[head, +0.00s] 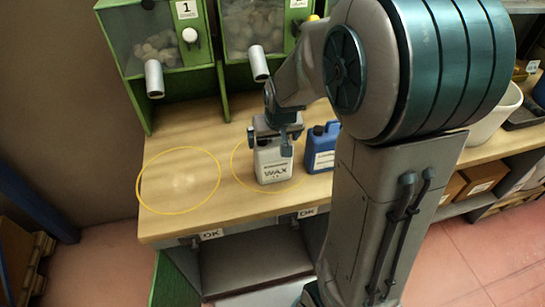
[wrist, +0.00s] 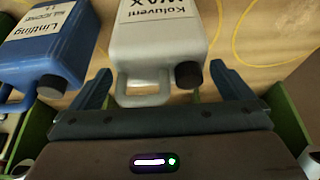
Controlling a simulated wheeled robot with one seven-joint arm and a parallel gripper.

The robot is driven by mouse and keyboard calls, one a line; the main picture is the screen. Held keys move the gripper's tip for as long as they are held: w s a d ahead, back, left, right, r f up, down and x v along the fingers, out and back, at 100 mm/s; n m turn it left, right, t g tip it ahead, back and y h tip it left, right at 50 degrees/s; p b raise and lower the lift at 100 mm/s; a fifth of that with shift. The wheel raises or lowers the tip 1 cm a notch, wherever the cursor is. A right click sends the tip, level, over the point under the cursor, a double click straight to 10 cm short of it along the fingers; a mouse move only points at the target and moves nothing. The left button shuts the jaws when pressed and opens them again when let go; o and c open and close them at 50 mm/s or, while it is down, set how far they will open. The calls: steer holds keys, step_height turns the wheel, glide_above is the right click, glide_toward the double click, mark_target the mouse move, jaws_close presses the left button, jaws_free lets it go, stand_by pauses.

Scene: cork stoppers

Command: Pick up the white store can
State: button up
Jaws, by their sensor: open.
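The white can (head: 273,162), labelled WAX, stands upright on the wooden bench, inside a yellow ring. My gripper (head: 277,132) is at the can's top, and hides part of it in the head view. In the wrist view the white can (wrist: 158,38) shows its dark cap and its handle towards my gripper. My gripper (wrist: 162,76) is open, with one finger on each side of the handle and cap end. No contact with the can is visible.
A blue can (head: 322,147) stands close to the right of the white can; it also shows in the wrist view (wrist: 48,45). Green dispensers (head: 165,45) with spouts stand behind. An empty yellow ring (head: 140,190) and clear bench lie to the left.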

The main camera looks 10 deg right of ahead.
mark_target(273, 140)
steer(key=shift+x, duration=1.7)
steer(key=shift+c, duration=0.3)
steer(key=c, duration=1.5)
steer(key=shift+r, duration=0.1)
steer(key=shift+c, duration=0.6)
